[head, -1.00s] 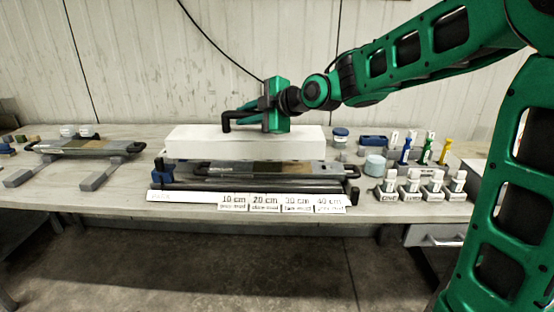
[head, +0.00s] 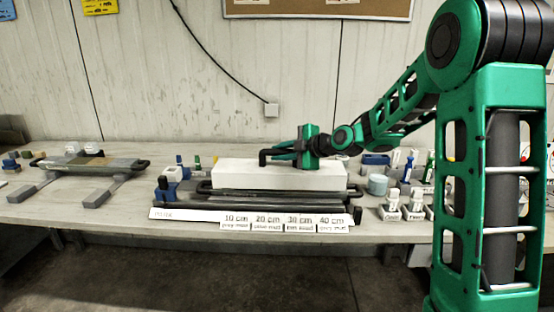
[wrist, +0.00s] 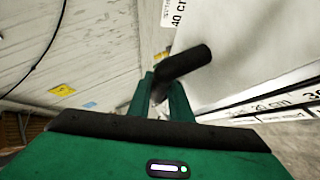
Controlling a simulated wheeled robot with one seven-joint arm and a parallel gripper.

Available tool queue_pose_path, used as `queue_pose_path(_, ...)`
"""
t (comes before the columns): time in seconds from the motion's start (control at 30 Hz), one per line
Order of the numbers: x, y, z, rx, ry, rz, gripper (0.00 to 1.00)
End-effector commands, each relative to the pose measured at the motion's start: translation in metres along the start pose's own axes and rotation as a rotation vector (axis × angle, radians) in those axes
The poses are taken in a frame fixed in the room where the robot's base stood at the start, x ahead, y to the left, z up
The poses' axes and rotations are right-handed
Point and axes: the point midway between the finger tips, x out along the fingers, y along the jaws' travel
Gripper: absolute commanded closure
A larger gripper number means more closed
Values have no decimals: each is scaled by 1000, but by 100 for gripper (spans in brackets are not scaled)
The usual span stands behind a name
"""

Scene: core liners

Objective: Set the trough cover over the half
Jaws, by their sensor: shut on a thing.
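The trough cover (head: 280,177) is a long white box in the head view, over the middle of the dark trough (head: 285,198). It hides the half except for dark ends at left and right. I cannot tell whether the cover touches what is below. My gripper (head: 272,156) is above the cover, shut on its black handle (head: 265,160). In the wrist view, the handle (wrist: 186,62) lies between the fingers of my gripper (wrist: 163,92), and the white cover (wrist: 235,50) fills the upper right.
Depth labels (head: 285,222) line the trough's front. Another half (head: 92,167) rests on grey supports at the left. A round tub (head: 377,184), white label blocks (head: 413,212) and coloured tools (head: 407,172) stand at the right.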

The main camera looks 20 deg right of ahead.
Motion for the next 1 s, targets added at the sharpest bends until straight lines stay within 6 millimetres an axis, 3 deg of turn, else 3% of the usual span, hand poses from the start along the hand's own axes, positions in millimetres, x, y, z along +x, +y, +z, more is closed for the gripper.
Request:
queue_pose_path(0.1,6,-11,5,1,1,0,100)
queue_pose_path(0.93,11,-22,8,0,3,0,100)
queue_pose_path(0.97,11,-22,8,0,2,-1,75)
queue_pose_path(1.0,11,-22,8,0,2,-1,65)
